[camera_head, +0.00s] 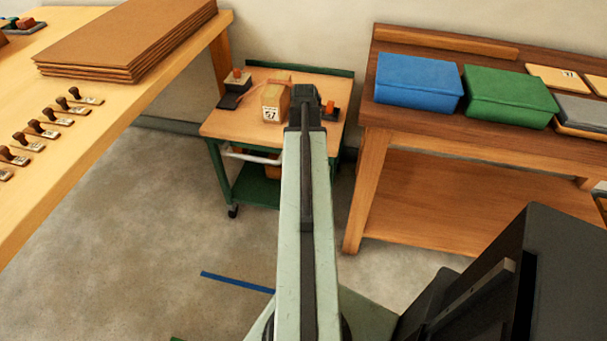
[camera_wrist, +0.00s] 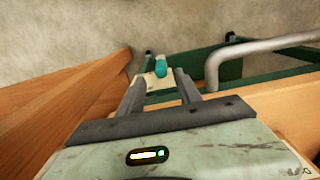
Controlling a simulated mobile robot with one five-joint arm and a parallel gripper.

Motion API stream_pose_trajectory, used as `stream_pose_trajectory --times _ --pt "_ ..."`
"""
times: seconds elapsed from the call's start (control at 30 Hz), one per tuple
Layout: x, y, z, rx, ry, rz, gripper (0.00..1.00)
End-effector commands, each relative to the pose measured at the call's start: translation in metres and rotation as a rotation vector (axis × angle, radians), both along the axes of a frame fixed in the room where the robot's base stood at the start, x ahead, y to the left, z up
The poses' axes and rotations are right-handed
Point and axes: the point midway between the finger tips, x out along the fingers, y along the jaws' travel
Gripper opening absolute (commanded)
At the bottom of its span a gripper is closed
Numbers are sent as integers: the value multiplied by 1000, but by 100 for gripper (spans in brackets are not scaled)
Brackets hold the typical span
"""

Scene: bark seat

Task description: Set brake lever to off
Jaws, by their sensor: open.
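A small lever with a teal grip (camera_wrist: 160,67) stands over a pale plate (camera_wrist: 153,82) in the wrist view; it looks like the brake lever. My gripper (camera_wrist: 158,75) is open, its two dark fingers to the left and right of the teal grip. I cannot tell whether either finger touches it or how deep it sits between them. The lever is not visible in the head view. There my pale arm reaches towards the green cart (camera_head: 216,165) with a wooden top and covers part of it.
The cart's grey push handle (camera_wrist: 265,44) lies right of my gripper in the wrist view. Wooden boards (camera_wrist: 70,95) stand close on the left. A workbench (camera_head: 185,95) is left of the cart, and a dark wooden table (camera_head: 470,125) with blue and green boxes is right.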

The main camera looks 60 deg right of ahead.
Motion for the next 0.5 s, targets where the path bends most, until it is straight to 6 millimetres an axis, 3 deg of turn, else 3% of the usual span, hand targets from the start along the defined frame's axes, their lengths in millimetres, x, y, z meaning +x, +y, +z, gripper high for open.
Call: stream_pose_trajectory --times 0.03,0.3,0.5 --pt "0 0 -15 0 0 0 41" --pt "0 0 -61 0 0 0 41" --pt "0 0 -66 0 0 0 41"
